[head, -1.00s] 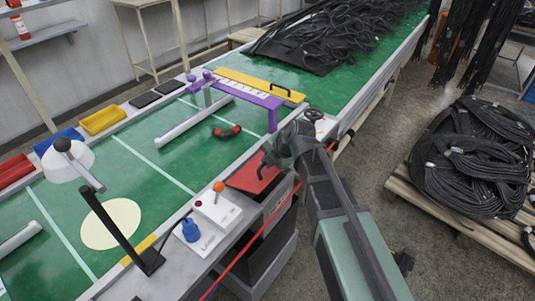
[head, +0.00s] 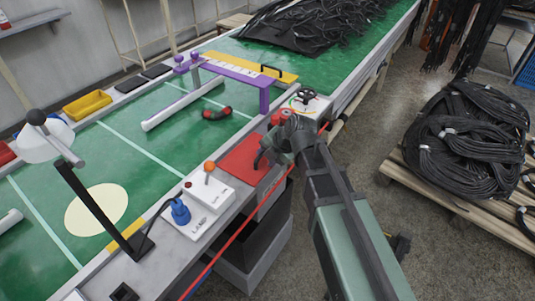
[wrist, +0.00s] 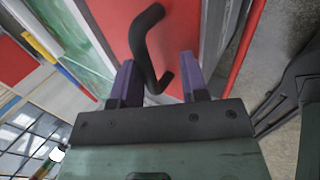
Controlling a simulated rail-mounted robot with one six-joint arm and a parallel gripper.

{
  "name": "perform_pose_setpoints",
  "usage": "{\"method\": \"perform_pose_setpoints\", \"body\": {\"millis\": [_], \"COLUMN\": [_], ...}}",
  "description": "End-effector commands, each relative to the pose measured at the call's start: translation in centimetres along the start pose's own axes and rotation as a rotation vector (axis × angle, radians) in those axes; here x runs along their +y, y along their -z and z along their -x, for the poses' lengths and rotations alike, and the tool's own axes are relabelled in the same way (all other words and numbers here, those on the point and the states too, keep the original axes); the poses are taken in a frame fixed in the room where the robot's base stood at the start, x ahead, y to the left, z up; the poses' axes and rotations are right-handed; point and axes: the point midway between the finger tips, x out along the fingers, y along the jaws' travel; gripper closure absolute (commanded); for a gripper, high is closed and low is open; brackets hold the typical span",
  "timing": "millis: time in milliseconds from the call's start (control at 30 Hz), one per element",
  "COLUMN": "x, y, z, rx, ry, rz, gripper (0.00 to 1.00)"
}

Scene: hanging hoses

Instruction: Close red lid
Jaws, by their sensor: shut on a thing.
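The red lid (head: 241,157) is a flat red panel at the front edge of the workbench, beside the white lamp switch box. It looks roughly flat, but I cannot tell whether it is fully down. In the wrist view the red lid (wrist: 108,22) fills the upper middle, with a bent black handle (wrist: 143,40) on it. My gripper (head: 264,159) is at the lid's right side. In the wrist view my gripper (wrist: 158,82) has its two purple fingers on either side of the handle, shut on it. In the head view my gripper hides most of the handle.
A red valve and gauge (head: 303,100) are behind my gripper. A purple frame (head: 240,76) stands farther back.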

Motion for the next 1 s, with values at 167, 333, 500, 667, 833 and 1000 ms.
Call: {"method": "perform_pose_setpoints", "body": {"millis": [167, 333, 500, 667, 833, 1000], "x": [-0.8, -0.8, -0.6, -0.2, 0.1, 0.0], "y": [0.1, 0.0, 0.0, 0.1, 0.2, 0.3], "z": [0.1, 0.1, 0.4, 2.9, 7.5, 10.8], "rx": [0.000, -0.002, -0.003, -0.003, -0.002, -0.001], "ry": [0.019, 0.018, 0.017, 0.017, 0.015, 0.015], "rz": [0.002, 0.002, 0.001, -0.001, -0.001, 0.000], "gripper": [1.00, 0.60, 0.60, 0.60, 0.60, 0.60]}}
